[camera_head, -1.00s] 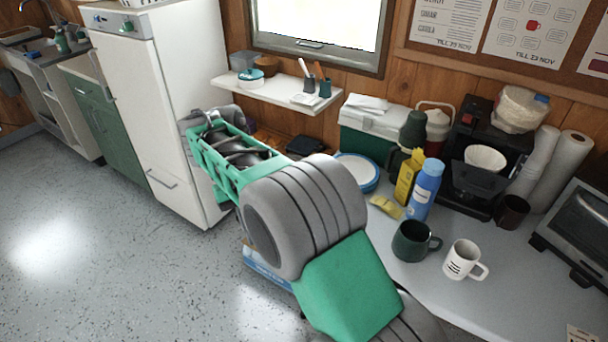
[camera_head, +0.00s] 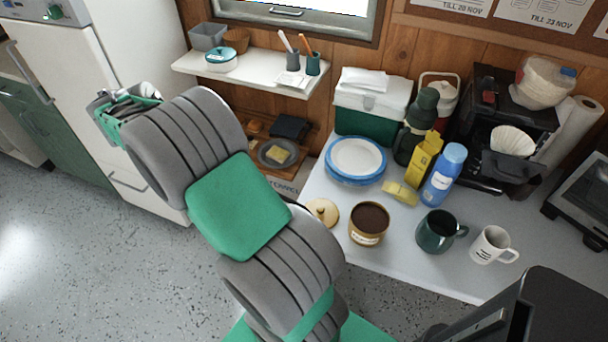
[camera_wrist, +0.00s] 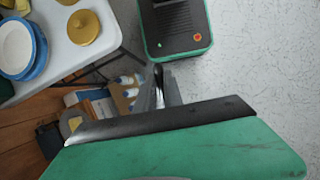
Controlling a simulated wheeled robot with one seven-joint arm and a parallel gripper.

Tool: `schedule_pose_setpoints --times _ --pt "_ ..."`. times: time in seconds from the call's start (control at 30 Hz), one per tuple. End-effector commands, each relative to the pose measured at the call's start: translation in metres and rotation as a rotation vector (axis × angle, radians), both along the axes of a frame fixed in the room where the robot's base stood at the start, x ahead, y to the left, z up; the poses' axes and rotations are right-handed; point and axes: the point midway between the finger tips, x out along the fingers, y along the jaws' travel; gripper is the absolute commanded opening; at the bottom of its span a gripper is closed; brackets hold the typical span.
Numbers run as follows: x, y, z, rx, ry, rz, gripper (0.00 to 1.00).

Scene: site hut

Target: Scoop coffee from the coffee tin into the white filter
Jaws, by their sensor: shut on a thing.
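The coffee tin (camera_head: 368,224) stands open near the table's front edge, dark coffee inside. Its tan lid (camera_head: 322,212) lies left of it and also shows in the wrist view (camera_wrist: 84,27). The white filter (camera_head: 513,140) sits in the black coffee maker (camera_head: 490,165) at the back right. My gripper (camera_head: 108,102) is raised far left of the table, in front of the fridge. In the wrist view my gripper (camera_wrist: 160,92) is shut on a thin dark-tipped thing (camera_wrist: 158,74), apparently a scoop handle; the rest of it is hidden.
A green mug (camera_head: 436,232) and a white mug (camera_head: 491,246) stand right of the tin. A blue bottle (camera_head: 443,176), yellow carton (camera_head: 424,156) and blue-rimmed plates (camera_head: 356,158) are behind it. A toaster oven (camera_head: 585,205) is far right.

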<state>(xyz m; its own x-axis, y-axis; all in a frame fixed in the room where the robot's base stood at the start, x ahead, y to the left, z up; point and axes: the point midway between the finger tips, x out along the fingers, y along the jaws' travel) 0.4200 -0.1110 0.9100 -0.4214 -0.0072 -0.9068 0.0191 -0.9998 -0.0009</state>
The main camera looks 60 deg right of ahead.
Motion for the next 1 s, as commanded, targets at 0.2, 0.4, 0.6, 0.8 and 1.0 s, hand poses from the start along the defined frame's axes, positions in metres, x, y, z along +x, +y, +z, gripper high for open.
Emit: schedule_pose_setpoints --times 0.2,0.4,0.6,0.8,1.0 --pt "-0.07 -0.123 0.001 0.0 0.061 0.037 0.0" --pt "-0.177 -0.21 0.0 -0.002 0.115 0.103 0.0" --pt "-0.3 -0.248 0.003 -0.008 0.167 0.174 0.0" --pt "-0.375 -0.249 0.003 -0.019 0.199 0.224 0.0" --pt "-0.386 -0.248 -0.006 -0.025 0.224 0.241 0.0"
